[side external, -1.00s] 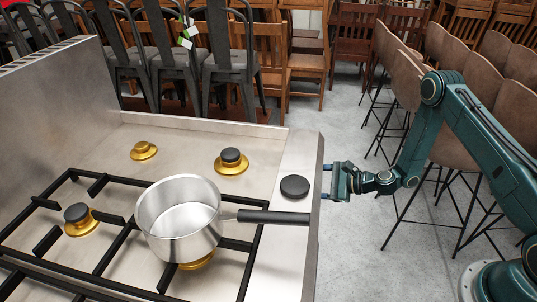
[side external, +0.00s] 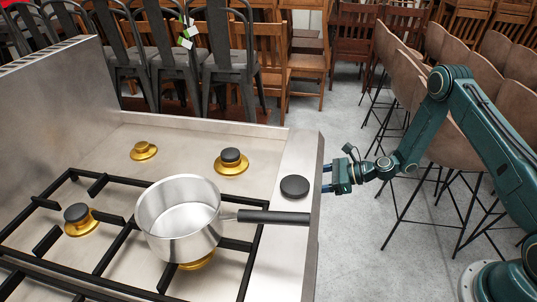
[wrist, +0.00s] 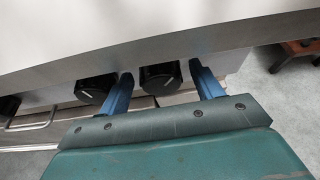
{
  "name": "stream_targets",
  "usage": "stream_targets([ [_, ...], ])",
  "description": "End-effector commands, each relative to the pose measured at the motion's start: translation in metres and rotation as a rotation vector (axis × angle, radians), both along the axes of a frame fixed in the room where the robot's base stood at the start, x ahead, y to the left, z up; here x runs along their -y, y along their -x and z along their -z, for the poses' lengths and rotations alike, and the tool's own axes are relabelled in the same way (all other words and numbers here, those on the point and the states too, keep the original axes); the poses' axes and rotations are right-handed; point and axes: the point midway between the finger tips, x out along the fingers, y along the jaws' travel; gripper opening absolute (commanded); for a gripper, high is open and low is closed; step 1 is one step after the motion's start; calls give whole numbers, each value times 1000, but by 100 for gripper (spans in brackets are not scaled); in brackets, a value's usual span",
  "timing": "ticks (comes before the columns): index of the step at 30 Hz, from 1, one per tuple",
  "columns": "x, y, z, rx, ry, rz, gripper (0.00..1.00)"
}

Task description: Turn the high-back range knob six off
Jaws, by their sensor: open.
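The high-back steel range (side external: 208,133) fills the left of the side view, its front edge toward my arm. Its front knobs are hidden there. The wrist view shows a row of black knobs with pale pointer lines under the front edge. The rightmost visible knob (wrist: 160,76) sits between my open blue fingers, apparently not clamped. Another knob (wrist: 95,88) is just left of the left finger. A third (wrist: 8,105) is at the picture's left edge. No number shows, so I cannot tell which is six. My gripper (side external: 326,178) is at the range front, also in the wrist view (wrist: 162,69).
A steel saucepan (side external: 180,237) stands on the black grate, its handle reaching over the front edge. A black disc (side external: 294,187) lies on the front ledge. A horizontal bar handle (wrist: 30,121) is below the knobs. Brown stools (side external: 455,135) stand behind my arm.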

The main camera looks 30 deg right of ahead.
Motion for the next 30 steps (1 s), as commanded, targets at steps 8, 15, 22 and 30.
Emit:
stream_targets([
  [8,2,-2,0,-115,-115,0,65],
  [15,16,9,-7,-167,-168,3,65],
  [22,39,29,-19,-165,-165,3,65],
  [30,66,51,-34,-165,-165,2,65],
])
